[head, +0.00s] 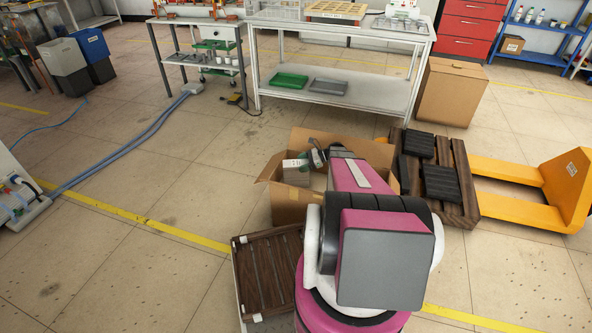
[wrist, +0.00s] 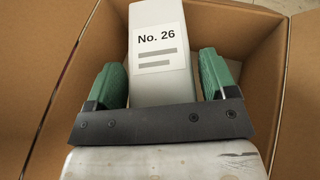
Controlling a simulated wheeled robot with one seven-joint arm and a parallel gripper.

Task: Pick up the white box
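In the wrist view, the white box (wrist: 160,80) stands inside an open cardboard carton (wrist: 245,30). Its label reads "No. 26". My gripper (wrist: 164,78) reaches into the carton with one green finger on each side of the white box. The fingers look spread, with a narrow gap showing at the right finger; contact at the left finger is unclear. The dark gripper bar hides the near end of the box. In the head view, the carton (head: 290,210) stands on the floor and my arm reaches over it, hiding part of its inside.
Carton walls stand close around my gripper. A wooden pallet (head: 465,180) with dark blocks and a yellow pallet jack (head: 555,190) are on the right. A workbench (head: 340,90) stands behind; the left floor is mostly clear.

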